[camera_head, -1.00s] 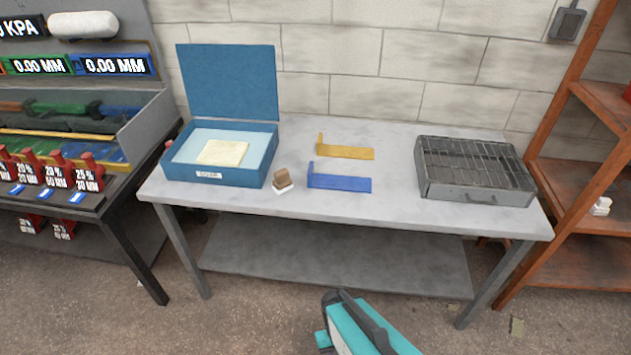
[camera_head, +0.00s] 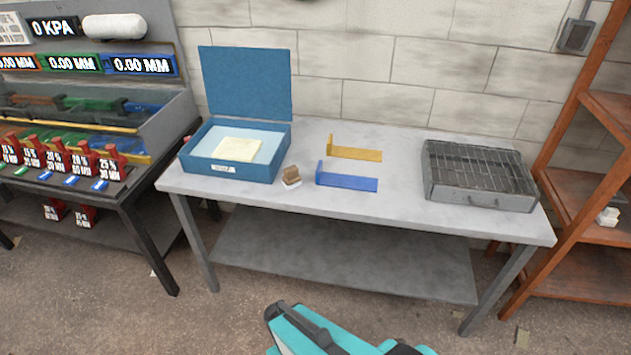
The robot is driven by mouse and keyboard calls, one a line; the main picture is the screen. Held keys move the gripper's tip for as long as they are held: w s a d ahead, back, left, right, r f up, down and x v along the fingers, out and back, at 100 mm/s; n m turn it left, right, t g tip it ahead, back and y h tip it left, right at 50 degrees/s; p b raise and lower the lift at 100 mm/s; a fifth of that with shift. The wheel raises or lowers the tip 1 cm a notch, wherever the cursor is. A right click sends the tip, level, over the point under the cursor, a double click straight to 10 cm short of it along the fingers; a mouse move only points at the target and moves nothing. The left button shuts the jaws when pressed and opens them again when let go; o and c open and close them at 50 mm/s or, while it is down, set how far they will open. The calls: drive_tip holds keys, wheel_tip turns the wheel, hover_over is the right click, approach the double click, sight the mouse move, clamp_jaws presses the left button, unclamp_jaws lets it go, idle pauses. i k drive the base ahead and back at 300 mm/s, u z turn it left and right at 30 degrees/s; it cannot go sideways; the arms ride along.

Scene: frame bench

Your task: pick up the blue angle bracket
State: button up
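The blue angle bracket (camera_head: 347,182) lies on the grey table (camera_head: 400,212), with its short leg standing up at its left end. A similar yellow bracket (camera_head: 356,154) lies just behind it, apart from it. A teal and dark grey part of my own arm shows at the bottom of the view, in front of the table and well short of the bracket. My gripper's fingers cannot be made out.
An open blue box (camera_head: 232,170) stands at the table's left, with a small brown and white block (camera_head: 291,177) beside it. A grey metal case with a grille (camera_head: 479,176) stands at the right. A tool bench (camera_head: 117,199) is left, a wooden shelf (camera_head: 583,275) right.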

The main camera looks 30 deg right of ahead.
sight(346, 181)
drive_tip(key=u, duration=0.7)
drive_tip(key=k, duration=1.25)
drive_tip(key=z, duration=0.4)
drive_tip(key=i, duration=1)
drive_tip(key=u, duration=0.15)
